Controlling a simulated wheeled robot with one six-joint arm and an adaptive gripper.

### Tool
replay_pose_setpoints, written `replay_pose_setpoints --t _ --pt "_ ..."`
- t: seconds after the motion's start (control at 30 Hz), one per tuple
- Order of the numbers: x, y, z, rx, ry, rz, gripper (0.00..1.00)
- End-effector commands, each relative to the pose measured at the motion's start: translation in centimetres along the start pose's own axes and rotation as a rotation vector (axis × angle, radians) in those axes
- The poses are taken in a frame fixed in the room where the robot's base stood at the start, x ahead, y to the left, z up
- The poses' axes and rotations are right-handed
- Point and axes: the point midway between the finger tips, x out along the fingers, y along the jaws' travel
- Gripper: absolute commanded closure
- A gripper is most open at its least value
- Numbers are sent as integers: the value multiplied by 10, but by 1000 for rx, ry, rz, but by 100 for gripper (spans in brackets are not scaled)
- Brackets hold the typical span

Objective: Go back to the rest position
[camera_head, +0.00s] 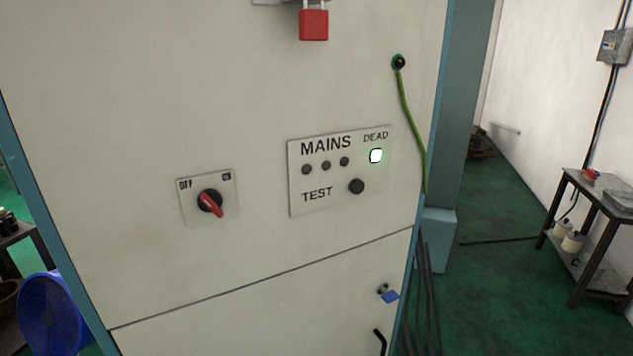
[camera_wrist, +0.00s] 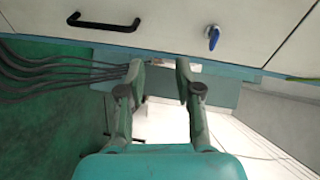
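My gripper (camera_wrist: 159,68) shows only in the wrist view. Its two fingers are apart, with nothing held between them. In that view, the pale cabinet front lies beyond the fingertips, with a black handle (camera_wrist: 103,22) at upper left and a blue key or padlock (camera_wrist: 212,37) at upper right. The gripper appears clear of both. In the head view, the cabinet (camera_head: 130,100) carries a red rotary switch (camera_head: 210,202) and a MAINS panel (camera_head: 300,190). The DEAD lamp (camera_head: 376,156) glows white-green. My arm is not visible in the head view.
A red padlock (camera_head: 314,25) hangs at the cabinet's top. A green cable (camera_head: 409,110) runs down from a socket at its right side. Dark cables (camera_wrist: 60,70) lie left in the wrist view. A metal table (camera_head: 590,240) stands right, with open green floor before it.

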Motion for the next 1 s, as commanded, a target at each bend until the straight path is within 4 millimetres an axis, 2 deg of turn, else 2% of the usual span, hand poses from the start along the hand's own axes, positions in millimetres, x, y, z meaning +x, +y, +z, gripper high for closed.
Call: replay_pose_setpoints --t 0.03,0.2,0.3,0.5,0.73,1.0 --pt "-13 16 12 -30 21 32 66" --pt "-56 53 40 -164 96 126 66" --pt "-84 69 54 -256 129 179 66" --pt "-145 87 80 -462 172 270 66" --pt "-216 86 104 -729 184 343 66" --pt "-291 58 128 -1065 152 371 66"
